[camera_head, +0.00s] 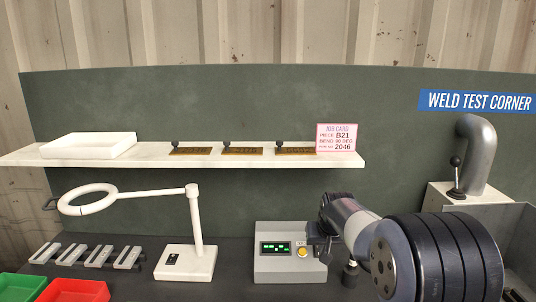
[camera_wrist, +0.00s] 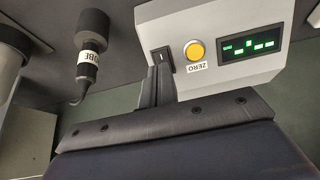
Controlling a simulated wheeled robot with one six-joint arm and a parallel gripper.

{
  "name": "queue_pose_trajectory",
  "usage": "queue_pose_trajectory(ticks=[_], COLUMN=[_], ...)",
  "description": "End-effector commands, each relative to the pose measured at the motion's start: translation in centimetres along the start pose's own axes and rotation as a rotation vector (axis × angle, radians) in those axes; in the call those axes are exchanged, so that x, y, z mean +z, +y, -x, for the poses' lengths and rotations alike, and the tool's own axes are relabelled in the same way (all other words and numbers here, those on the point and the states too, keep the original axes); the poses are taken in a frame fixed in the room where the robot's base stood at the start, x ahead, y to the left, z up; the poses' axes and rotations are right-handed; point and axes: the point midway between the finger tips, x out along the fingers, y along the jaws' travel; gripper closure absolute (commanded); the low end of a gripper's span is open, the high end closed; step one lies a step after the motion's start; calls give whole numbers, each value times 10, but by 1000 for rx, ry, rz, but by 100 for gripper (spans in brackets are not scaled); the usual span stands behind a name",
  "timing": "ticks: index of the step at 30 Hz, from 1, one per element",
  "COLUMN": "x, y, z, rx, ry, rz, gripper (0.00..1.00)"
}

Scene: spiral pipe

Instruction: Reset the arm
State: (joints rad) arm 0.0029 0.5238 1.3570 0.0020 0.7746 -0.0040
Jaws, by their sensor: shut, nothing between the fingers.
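My arm reaches in from the lower right of the head view. My gripper (camera_head: 321,246) is at the right edge of the grey meter box (camera_head: 290,268) and hides part of it. The box has a green-lit display and a yellow button. In the wrist view my gripper (camera_wrist: 161,62) is shut with nothing in it. Its tips are by the meter box (camera_wrist: 210,18), left of the yellow button (camera_wrist: 194,50) marked ZERO. Whether they touch the box I cannot tell. A black probe (camera_wrist: 90,42) with a cable stands to the left, and shows as a small dark piece (camera_head: 350,273) in the head view.
A white ring lamp (camera_head: 186,262) stands left of the box. Grey bars (camera_head: 87,256), a green tray (camera_head: 22,286) and a red tray (camera_head: 78,290) are farther left. A shelf (camera_head: 230,157) holds a white tray, plaques and a job card. A bent pipe (camera_head: 478,155) stands right.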

Motion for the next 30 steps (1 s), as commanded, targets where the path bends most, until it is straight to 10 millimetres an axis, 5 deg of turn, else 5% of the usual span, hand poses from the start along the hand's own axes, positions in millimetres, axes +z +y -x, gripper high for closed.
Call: queue_pose_trajectory(ticks=[4,12,23,30], x=[-3,-2,-2,-1], y=[0,0,0,0], z=[26,41,39,9], rx=[0,0,0,0], ry=[7,3,2,-2], rz=[0,0,0,0], gripper=[100,100,100,100])
